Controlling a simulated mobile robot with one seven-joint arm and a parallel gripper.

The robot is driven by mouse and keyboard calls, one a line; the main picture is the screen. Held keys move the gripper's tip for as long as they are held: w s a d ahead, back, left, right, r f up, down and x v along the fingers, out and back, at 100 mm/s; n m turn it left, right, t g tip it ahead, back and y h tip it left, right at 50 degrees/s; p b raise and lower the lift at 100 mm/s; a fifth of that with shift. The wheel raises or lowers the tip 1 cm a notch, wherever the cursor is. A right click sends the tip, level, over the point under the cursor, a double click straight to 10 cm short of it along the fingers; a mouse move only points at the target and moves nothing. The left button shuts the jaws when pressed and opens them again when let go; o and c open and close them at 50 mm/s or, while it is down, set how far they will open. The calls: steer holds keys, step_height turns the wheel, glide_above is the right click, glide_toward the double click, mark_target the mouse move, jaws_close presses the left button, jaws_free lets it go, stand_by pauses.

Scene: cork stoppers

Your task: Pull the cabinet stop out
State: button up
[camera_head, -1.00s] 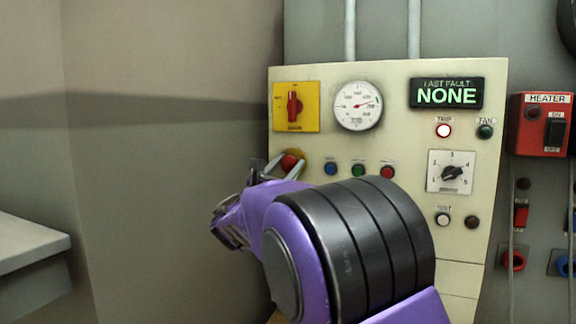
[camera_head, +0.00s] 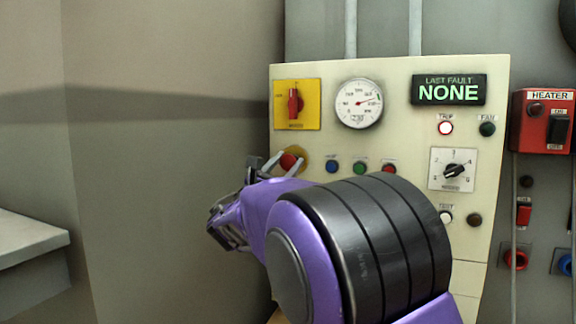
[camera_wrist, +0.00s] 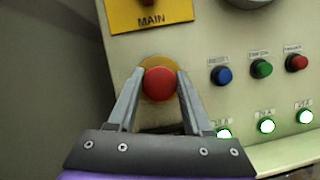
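The cabinet stop is a red mushroom button (camera_wrist: 160,84) on a yellow round base (camera_wrist: 157,62). It sits below the yellow MAIN switch plate on the cream cabinet panel. The button also shows in the head view (camera_head: 289,161), between my fingertips. My gripper (camera_wrist: 154,78) has one finger on each side of the red head. In the wrist view the fingertips lie close against its left and right edges. Whether both fingers press on it is hard to tell. The button's stem is hidden behind its head.
Blue (camera_wrist: 221,75), green (camera_wrist: 261,68) and red (camera_wrist: 296,62) small buttons sit to the right of the stop. The MAIN switch (camera_head: 295,104) is above it. A grey ledge (camera_head: 30,240) is at the far left. The red HEATER box (camera_head: 542,122) is at right.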

steer(key=o, duration=0.5)
steer(key=shift+s+a, duration=0.1)
steer(key=shift+s, duration=0.05)
steer(key=shift+c, duration=0.2)
steer(key=shift+s, duration=0.1)
steer(key=b+v, duration=0.1)
steer(key=v, duration=1.6)
steer(key=shift+s+a, duration=0.1)
